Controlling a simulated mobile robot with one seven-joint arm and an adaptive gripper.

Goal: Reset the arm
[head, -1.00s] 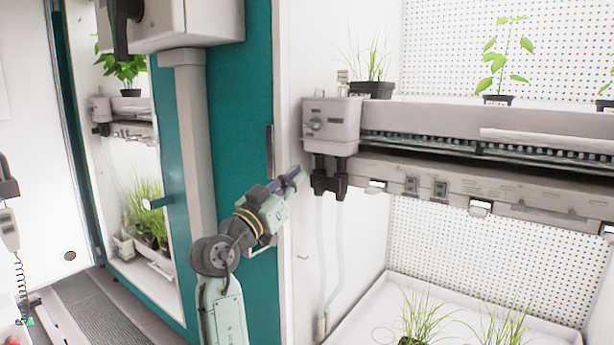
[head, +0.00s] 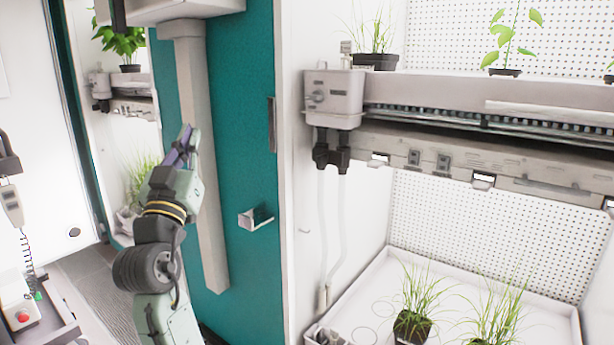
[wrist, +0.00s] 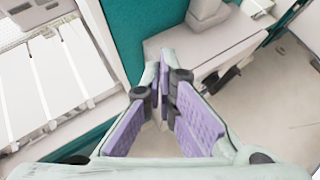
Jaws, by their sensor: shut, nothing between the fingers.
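My gripper (head: 184,140) is pale green with purple finger pads. In the head view it points up in front of the beige vertical duct on the teal wall, with my arm bent below it. In the wrist view my gripper (wrist: 163,70) has its fingertips together and holds nothing. I cannot tell whether it touches the duct.
A teal wall (head: 240,160) with a beige duct (head: 205,240) and a small white bracket (head: 256,217) stands beside my arm. At right is an open chamber with a shelf (head: 440,92), potted plants and a lower tray (head: 365,285). A narrower chamber is at left.

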